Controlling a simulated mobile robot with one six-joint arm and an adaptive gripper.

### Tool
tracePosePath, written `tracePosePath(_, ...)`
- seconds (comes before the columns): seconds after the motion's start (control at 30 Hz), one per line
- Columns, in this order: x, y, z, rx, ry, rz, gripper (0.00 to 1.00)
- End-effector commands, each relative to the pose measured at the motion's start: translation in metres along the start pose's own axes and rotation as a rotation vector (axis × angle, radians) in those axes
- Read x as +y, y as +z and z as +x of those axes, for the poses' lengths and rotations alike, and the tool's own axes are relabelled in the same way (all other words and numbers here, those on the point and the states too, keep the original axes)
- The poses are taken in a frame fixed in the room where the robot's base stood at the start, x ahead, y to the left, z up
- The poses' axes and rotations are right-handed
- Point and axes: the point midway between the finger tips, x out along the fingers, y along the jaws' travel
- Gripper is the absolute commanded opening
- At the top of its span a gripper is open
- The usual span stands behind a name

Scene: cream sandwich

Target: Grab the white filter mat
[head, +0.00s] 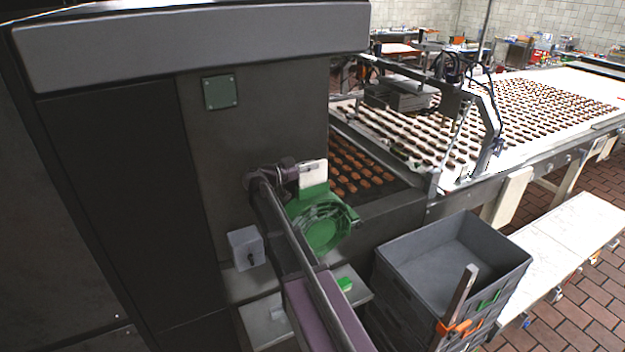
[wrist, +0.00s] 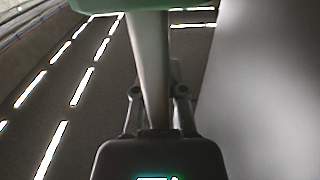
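A small white block-like piece (head: 313,174) shows in the head view above a round green part (head: 322,222) on the front of the dark machine. I cannot tell whether it is the white filter mat. My gripper (head: 291,172) is at the end of my arm, right beside the white piece; contact is unclear. In the wrist view my gripper (wrist: 159,98) has a finger on each side of a grey metal bar (wrist: 149,60). A green edge (wrist: 140,4) crosses the bar's top. Whether the fingers close on the bar is not clear.
The dark machine (head: 130,190) fills the left. Stacked grey crates (head: 390,268) stand at the lower right, by a white bench (head: 570,235). A conveyor (head: 570,75) with rows of brown pieces runs behind. A small grey box (head: 245,247) sits left of my arm.

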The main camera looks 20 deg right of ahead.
Motion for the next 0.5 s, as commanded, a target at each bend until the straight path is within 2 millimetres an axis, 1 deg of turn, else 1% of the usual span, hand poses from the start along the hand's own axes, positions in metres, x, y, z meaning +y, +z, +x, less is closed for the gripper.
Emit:
tracePosePath(0.33,0.0000,-0.0003,0.0001,0.000,0.000,0.000,0.00)
tracePosePath(0.5,0.0001,-0.0035,0.0001,0.000,0.000,0.000,0.00)
